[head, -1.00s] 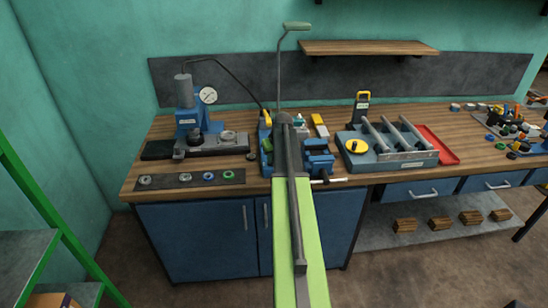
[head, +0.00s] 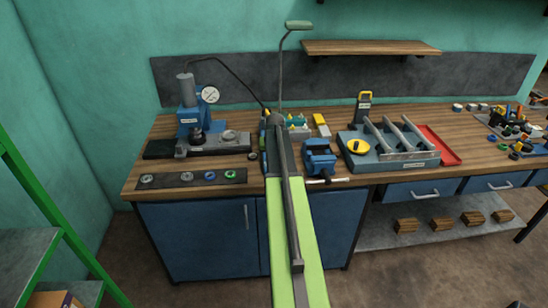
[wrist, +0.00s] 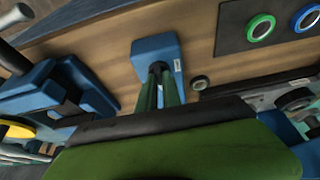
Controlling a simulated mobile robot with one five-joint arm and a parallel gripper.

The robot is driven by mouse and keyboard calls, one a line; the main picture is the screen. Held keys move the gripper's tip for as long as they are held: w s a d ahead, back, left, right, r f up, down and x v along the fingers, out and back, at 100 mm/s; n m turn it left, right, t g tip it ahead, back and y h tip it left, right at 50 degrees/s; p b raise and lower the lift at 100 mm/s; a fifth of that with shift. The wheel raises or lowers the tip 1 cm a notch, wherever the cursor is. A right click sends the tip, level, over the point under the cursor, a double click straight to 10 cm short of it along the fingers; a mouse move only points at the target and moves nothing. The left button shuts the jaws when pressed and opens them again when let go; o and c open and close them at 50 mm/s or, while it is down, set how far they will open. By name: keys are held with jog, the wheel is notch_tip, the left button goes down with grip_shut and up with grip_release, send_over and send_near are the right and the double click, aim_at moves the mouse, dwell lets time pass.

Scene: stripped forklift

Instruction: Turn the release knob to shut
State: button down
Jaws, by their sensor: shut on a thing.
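In the wrist view, the blue pump body (wrist: 148,48) stands on the wooden bench. A small dark round part at its near end, which looks like the release knob (wrist: 157,67), lies between the green fingers of my gripper (wrist: 158,80). The fingers are shut on it. The knob is mostly covered by the fingers, so its turn angle cannot be read. In the head view, my arm hides the knob, my gripper and most of the pump. A tall bent lever with a green grip (head: 298,25) rises behind my arm.
The blue vise (head: 320,158) stands close right of my arm and also shows in the wrist view (wrist: 75,88). The blue press with a gauge (head: 188,112) stands left. A dark mat (head: 165,179) holds several rings. A grey fixture (head: 390,157) with a yellow knob is further right.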

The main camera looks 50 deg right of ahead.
jog(key=c, duration=1.5)
grip_release()
jog(key=shift+r, duration=0.1)
jog(key=p+v, duration=1.6)
jog(key=v, duration=0.1)
jog(key=shift+r, duration=0.1)
